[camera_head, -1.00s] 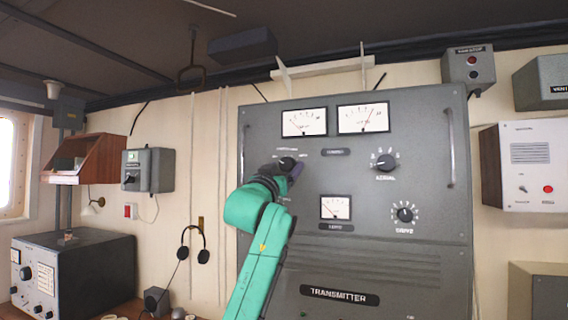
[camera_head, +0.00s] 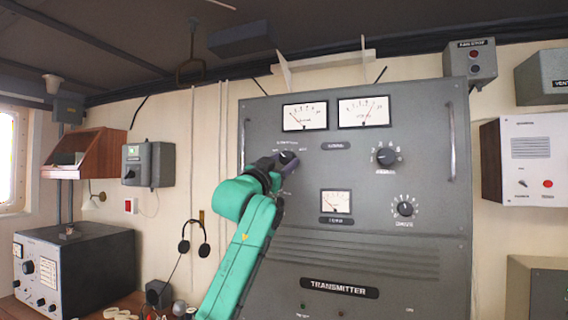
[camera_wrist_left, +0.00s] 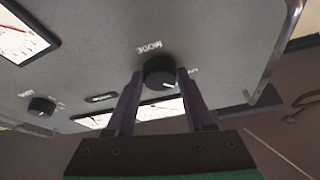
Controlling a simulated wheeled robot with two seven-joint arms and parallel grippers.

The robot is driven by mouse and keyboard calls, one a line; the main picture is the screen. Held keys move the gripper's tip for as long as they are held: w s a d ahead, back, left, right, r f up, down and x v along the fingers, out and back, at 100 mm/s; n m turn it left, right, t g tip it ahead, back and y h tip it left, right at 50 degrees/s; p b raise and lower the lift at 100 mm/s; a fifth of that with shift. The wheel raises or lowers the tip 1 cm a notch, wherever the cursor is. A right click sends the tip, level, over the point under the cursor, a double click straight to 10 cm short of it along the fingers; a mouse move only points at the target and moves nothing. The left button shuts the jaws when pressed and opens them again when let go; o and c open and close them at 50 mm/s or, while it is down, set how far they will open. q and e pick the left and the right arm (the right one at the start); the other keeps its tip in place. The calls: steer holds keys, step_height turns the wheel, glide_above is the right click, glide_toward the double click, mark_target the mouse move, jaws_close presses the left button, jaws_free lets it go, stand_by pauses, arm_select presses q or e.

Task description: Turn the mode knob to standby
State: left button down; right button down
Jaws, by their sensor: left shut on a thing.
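The mode knob (camera_wrist_left: 158,70) is a round black knob with a white pointer line, next to the word MODE on the grey transmitter panel (camera_head: 400,235). In the wrist view its pointer is toward the lower right, near a small label that I cannot read. In the head view the knob (camera_head: 287,156) is at the panel's upper left, partly covered by my gripper. My left gripper (camera_wrist_left: 160,78) is shut on the knob, one dark finger on each side. It also shows in the head view (camera_head: 288,164). My right gripper is not in view.
The aerial knob (camera_head: 386,157) and another knob (camera_head: 404,209) are to the right on the panel. Several meters are on it, with a metal handle (camera_head: 450,143) at its right edge. Headphones (camera_head: 194,238) hang on the wall at left. A grey instrument (camera_head: 75,275) stands lower left.

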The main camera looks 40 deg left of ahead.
arm_select(q)
steer(key=m+h, duration=0.1)
steer(key=m, duration=0.2)
steer(key=m+h, duration=0.2)
steer(key=m, duration=0.1)
steer(key=shift+s+a+r, duration=0.1)
steer(key=shift+a+r, duration=0.05)
steer(key=shift+a, duration=0.05)
steer(key=shift+m+h, duration=0.3)
steer(key=shift+m, duration=0.1)
steer(key=shift+c, duration=1.4)
jaws_free()
steer(key=shift+s, duration=0.1)
steer(key=b+v, duration=0.9)
steer(key=v, duration=0.5)
steer(key=shift+s+d+r, duration=0.15)
steer(key=shift+s+d, duration=0.05)
steer(key=shift+s, duration=0.1)
